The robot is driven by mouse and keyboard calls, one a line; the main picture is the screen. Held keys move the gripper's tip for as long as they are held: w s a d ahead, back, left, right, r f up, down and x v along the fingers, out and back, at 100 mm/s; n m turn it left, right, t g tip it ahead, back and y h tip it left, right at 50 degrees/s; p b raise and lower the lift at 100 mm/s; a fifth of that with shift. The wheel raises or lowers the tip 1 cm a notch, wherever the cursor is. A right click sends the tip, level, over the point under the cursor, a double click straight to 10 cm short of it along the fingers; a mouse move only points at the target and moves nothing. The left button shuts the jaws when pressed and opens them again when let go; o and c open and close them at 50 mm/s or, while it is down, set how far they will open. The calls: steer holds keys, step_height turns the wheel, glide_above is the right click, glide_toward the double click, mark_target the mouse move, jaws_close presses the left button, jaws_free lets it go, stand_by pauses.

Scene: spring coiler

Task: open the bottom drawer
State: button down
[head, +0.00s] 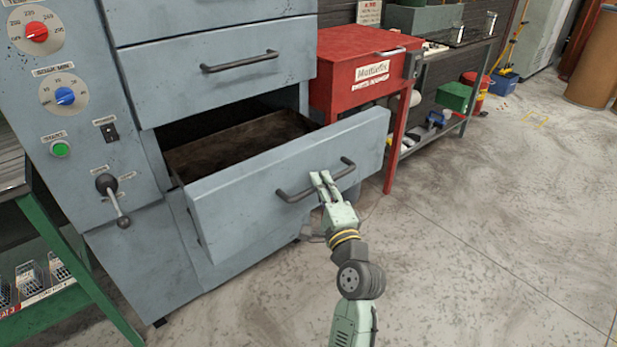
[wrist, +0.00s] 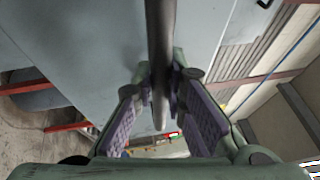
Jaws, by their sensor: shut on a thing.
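The bottom drawer (head: 270,192) of the grey-blue machine is pulled well out, and its dark, empty-looking inside (head: 235,140) shows. Its dark bar handle (head: 300,192) runs across the front. My gripper (head: 322,180) is at the right part of this handle, shut on it. In the wrist view the handle bar (wrist: 160,70) passes between the two purple-padded fingers of my gripper (wrist: 163,90). The drawer front (wrist: 90,60) fills much of the upper left there.
A closed drawer (head: 225,75) with its own handle is above. A red cabinet (head: 365,65) stands close behind the open drawer's right end. A green-legged table (head: 75,265) is at left. The floor (head: 480,240) to the right is clear.

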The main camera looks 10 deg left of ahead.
steer(key=shift+s+d, duration=0.3)
steer(key=c, duration=1.6)
jaws_free()
steer(key=v, duration=0.7)
steer(key=shift+s+d, duration=0.2)
steer(key=shift+f, duration=0.15)
